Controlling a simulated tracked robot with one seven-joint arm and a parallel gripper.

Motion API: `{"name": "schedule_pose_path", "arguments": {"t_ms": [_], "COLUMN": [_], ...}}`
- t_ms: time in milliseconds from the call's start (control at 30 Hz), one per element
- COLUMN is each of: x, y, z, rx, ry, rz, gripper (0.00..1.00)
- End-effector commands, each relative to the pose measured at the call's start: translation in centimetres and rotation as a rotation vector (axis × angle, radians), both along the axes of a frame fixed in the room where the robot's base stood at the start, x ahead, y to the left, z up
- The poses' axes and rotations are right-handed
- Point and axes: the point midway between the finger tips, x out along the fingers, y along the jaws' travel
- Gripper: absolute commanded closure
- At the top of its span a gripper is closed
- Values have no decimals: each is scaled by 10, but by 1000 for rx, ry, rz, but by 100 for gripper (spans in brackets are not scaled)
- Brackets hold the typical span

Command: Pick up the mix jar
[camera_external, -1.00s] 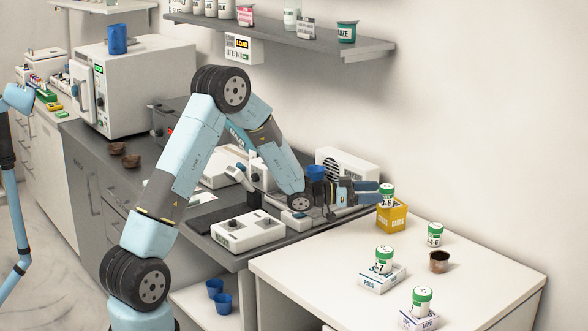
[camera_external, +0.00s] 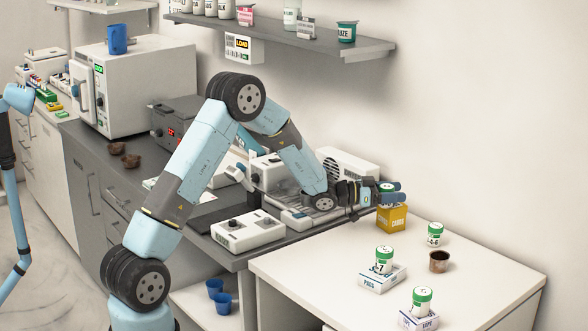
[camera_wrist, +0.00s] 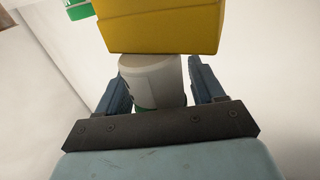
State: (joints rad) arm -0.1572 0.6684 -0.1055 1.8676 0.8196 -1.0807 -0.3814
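A white jar with a green lid stands on a yellow box (camera_external: 392,218) at the back of the white table. My gripper (camera_external: 390,193) has reached it from the left at jar height, and its fingers hide most of the jar. In the wrist view the jar (camera_wrist: 155,78) appears upside down between my two fingers (camera_wrist: 160,88), with the yellow box (camera_wrist: 160,25) above it. A narrow gap shows on the right side of the jar, so my gripper looks open around it. I cannot read which jar is the mix jar.
Similar green-lidded jars stand nearby: one on the table (camera_external: 434,234), one on a white box (camera_external: 384,260) and one at the front (camera_external: 421,301). A brown cup (camera_external: 439,262) stands near them. The wall shelf (camera_external: 300,38) is above; the table's right side is clear.

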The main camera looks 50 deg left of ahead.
Motion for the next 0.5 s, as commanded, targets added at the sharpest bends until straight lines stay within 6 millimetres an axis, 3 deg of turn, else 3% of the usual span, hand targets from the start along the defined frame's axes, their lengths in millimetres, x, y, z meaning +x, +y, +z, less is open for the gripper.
{"name": "schedule_pose_path", "arguments": {"t_ms": [67, 500], "x": [0, 0], "y": [0, 0], "z": [0, 0], "rx": [0, 0], "ry": [0, 0], "rz": [0, 0], "gripper": [40, 82]}}
